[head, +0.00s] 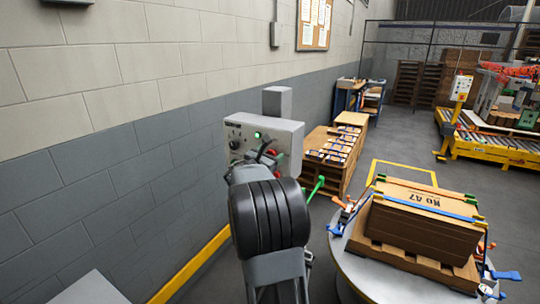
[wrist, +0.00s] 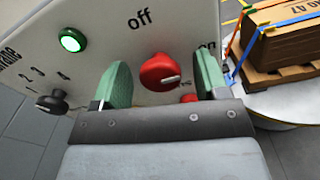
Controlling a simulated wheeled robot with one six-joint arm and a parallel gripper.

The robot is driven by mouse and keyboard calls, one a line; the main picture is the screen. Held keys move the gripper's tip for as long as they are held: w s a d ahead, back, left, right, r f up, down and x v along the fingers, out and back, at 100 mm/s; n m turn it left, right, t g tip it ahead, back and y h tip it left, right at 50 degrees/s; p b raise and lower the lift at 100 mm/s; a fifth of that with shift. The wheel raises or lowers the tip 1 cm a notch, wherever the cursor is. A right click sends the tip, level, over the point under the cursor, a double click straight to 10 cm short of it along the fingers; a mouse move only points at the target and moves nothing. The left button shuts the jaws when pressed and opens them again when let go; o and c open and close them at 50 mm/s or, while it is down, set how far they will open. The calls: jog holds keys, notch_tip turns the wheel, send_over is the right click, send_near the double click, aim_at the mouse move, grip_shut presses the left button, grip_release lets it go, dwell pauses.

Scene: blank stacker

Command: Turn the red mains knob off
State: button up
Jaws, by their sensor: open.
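The red mains knob (wrist: 158,72) is on the pale control panel (wrist: 98,22), below the printed word "off". Its white mark points right, toward the partly hidden word "on". My gripper (wrist: 163,78) is open, with one green finger left of the knob and one right of it in the wrist view. There is a gap on both sides and neither finger visibly touches it. I cannot tell how deep the fingertips reach. In the head view my gripper (head: 264,154) is in front of the control box (head: 265,127), and my arm hides much of the panel.
A lit green lamp (wrist: 72,39) and a black numbered selector (wrist: 50,103) are left of the knob. A small red part (wrist: 189,98) shows low between the fingers. A strapped carton (head: 425,218) stands on a round table (head: 372,283) at right. The grey wall is close at left.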

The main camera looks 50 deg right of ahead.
jog(key=shift+c, duration=0.5)
jog(key=c, duration=0.8)
jog(key=shift+w+f+n+p, duration=0.1)
jog(key=shift+n+p, duration=3)
jog(key=shift+n, duration=1.35)
jog(key=shift+w+n+p, duration=0.1)
jog(key=shift+n+p, duration=2.95)
jog(key=shift+n, duration=1.4)
jog(key=shift+f, duration=0.1)
